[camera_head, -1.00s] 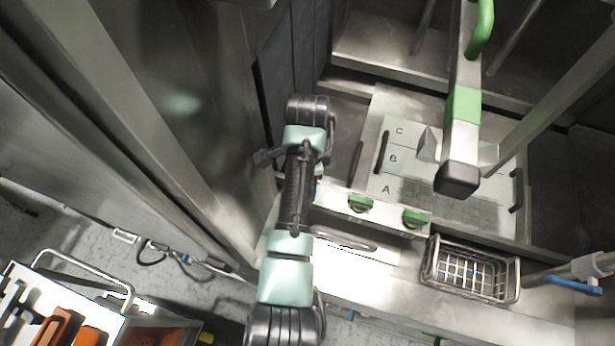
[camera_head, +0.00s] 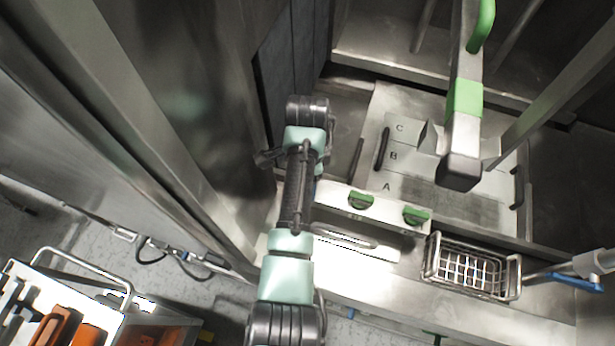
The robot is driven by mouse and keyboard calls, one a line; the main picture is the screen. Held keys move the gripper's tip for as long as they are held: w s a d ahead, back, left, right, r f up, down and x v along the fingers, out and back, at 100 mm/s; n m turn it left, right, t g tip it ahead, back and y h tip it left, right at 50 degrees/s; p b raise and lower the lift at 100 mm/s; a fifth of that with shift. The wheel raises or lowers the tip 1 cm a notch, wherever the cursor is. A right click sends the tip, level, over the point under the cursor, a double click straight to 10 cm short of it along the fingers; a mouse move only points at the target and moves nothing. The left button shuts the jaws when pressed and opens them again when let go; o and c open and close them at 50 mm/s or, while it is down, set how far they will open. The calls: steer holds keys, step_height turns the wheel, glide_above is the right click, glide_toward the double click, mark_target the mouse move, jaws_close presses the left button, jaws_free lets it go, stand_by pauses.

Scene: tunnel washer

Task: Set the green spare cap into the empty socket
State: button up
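Two green caps or knobs show on the pale front ledge below the lettered plate: a left one (camera_head: 361,200) and a right one (camera_head: 416,215). I cannot tell whether either is the spare cap. I cannot make out an empty socket. My arm rises from the bottom edge to the left of the ledge, bending at a dark joint near the recess wall. My gripper's fingers do not show, so what they hold is hidden.
A wire basket (camera_head: 430,265) sits right of the ledge. A steel post with a green band (camera_head: 464,98) hangs over the lettered plate (camera_head: 408,128). A blue-handled valve (camera_head: 574,283) is at the far right. A tool cart (camera_head: 77,262) stands lower left.

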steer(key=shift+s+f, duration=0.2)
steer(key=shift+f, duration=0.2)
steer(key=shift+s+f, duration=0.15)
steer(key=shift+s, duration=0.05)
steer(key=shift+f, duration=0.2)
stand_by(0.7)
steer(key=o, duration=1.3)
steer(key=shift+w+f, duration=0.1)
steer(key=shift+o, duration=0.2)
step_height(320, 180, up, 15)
steer(key=p, duration=0.2)
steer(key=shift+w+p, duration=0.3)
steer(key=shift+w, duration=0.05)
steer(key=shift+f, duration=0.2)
